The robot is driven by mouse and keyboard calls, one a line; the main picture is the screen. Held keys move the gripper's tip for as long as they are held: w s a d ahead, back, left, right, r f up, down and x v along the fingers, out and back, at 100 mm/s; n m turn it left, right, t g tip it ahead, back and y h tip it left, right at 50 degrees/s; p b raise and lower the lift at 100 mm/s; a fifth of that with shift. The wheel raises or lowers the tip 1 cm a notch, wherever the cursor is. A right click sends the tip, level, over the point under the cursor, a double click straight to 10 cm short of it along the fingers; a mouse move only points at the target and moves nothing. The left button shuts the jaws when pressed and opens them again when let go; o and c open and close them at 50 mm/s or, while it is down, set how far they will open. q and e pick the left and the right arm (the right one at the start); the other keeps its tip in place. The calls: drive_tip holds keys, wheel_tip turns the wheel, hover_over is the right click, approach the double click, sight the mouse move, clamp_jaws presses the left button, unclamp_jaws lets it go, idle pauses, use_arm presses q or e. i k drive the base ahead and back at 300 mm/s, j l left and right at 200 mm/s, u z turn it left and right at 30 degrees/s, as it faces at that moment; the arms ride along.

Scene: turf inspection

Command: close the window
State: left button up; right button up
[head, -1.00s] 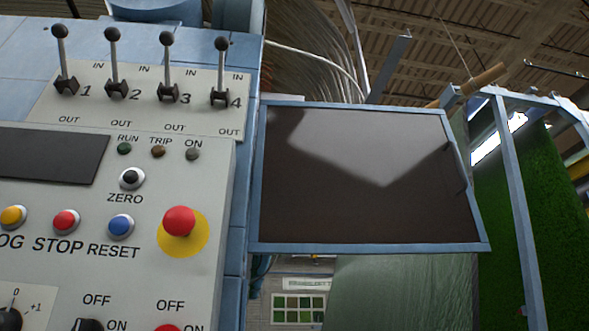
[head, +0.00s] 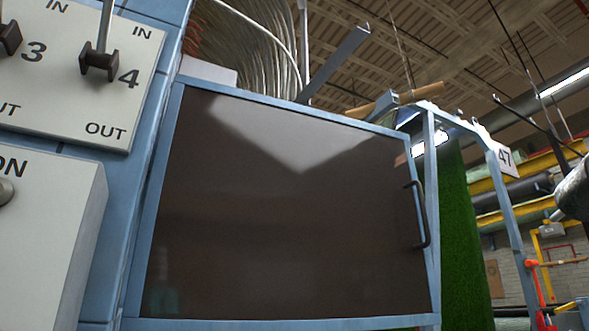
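The window (head: 290,220) is a dark, glossy pane in a light blue frame, filling the middle of the head view. Its left side meets the blue machine body (head: 125,200). A black bar handle (head: 421,215) is on the pane's right edge. The pane stands out to the right of the control panel, so it looks swung open, though the opening itself is not seen. Neither of my grippers is in view.
The grey control panel with levers (head: 100,60) is at the upper left. A blue metal post frame (head: 512,220) and green turf (head: 464,240) stand behind the window on the right. Pale strands (head: 250,45) hang above it. A dark rounded object (head: 573,190) is at the right edge.

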sight(270, 218)
drive_tip(key=z, duration=0.5)
drive_tip(key=i+z, duration=0.1)
drive_tip(key=z, duration=0.35)
drive_tip(key=i+z, duration=0.1)
drive_tip(key=z, duration=0.9)
drive_tip(key=i+z, duration=0.15)
drive_tip(key=z, duration=0.8)
drive_tip(key=j+z, duration=0.15)
drive_tip(key=z, duration=0.35)
drive_tip(key=j+u, duration=0.1)
drive_tip(key=u, duration=0.4)
drive_tip(key=j+u, duration=0.1)
drive_tip(key=u, duration=0.35)
drive_tip(key=i+u, duration=0.1)
drive_tip(key=u, duration=0.4)
drive_tip(key=j+u, duration=0.1)
drive_tip(key=u, duration=0.4)
drive_tip(key=i+u, duration=0.15)
drive_tip(key=u, duration=0.8)
drive_tip(key=i, duration=0.05)
